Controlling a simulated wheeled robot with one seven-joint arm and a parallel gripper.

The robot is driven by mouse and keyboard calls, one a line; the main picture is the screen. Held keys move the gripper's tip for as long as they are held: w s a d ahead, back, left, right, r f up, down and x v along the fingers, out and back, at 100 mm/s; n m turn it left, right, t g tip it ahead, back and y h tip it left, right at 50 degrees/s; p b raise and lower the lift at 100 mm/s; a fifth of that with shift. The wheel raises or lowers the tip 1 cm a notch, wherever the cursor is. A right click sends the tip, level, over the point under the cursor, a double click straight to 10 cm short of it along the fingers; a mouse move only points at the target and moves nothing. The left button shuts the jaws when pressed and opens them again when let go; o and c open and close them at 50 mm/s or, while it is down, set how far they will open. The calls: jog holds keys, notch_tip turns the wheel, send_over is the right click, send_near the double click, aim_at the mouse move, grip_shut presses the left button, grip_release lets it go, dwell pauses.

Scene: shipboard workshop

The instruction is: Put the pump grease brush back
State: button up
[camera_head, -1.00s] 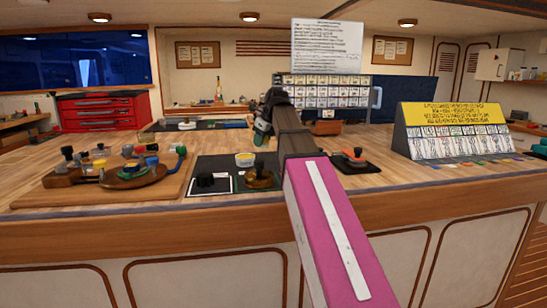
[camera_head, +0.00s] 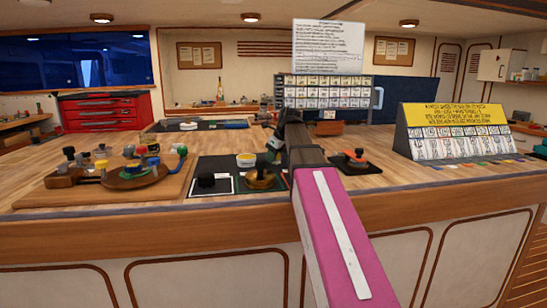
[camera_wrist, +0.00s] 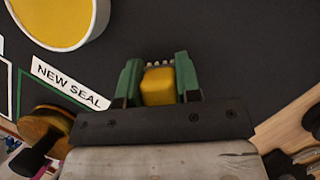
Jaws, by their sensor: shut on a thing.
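The brush is held above a black mat (camera_wrist: 230,35); the exact gap cannot be told. In the head view my gripper (camera_head: 272,150) is low over the bench mat, and the brush is too small to make out there. A round tub with yellow contents and a white rim (camera_wrist: 58,18) lies to the left of the brush; it also shows in the head view (camera_head: 246,160).
A wooden board with pump parts (camera_head: 110,190) lies further left. A black-knobbed orange part (camera_head: 355,158) is right of my arm.

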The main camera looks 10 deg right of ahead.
jog(key=shift+f, duration=0.1)
jog(key=o, duration=1)
jog(key=shift+c, duration=0.2)
jog(key=v, duration=1.2)
